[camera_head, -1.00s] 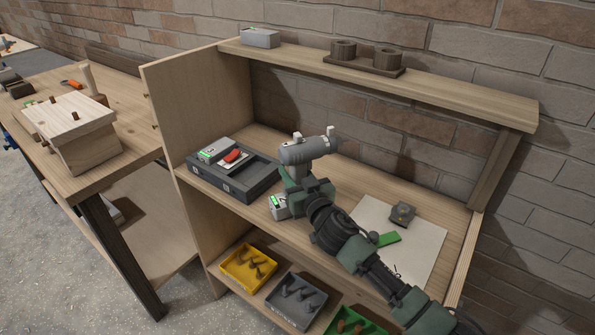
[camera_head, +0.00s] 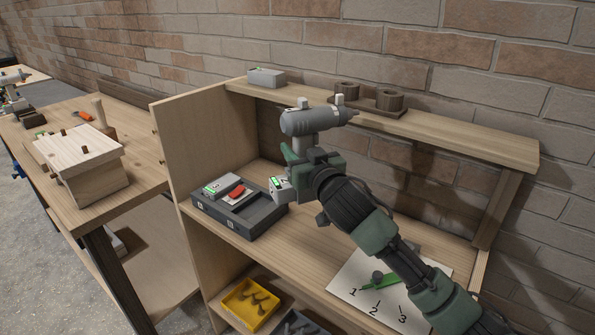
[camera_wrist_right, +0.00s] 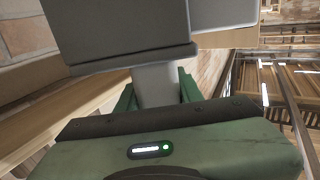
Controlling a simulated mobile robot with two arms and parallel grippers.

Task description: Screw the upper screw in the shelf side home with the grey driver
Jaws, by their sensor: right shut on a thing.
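The grey driver (camera_head: 300,122) is in my right gripper (camera_head: 308,152), which is shut around its handle. The driver is held up in front of the shelf's upper board, its nose pointing right in the head view and its battery foot (camera_head: 282,189) hanging below. In the right wrist view the grey handle (camera_wrist_right: 157,85) stands between the green fingers. The shelf side (camera_head: 205,135) is the upright panel at the left. The upper screw (camera_head: 154,132) shows as a small stub on its outer face, with a lower screw (camera_head: 162,161) below. The driver is well apart from both. My left gripper is out of view.
A dark tray (camera_head: 240,222) with a battery and a red item sits on the middle board. A white numbered sheet (camera_head: 345,290) lies right of it. A workbench (camera_head: 140,165) with a wooden box (camera_head: 85,165) stands left of the shelf. A yellow bin (camera_head: 250,305) is below.

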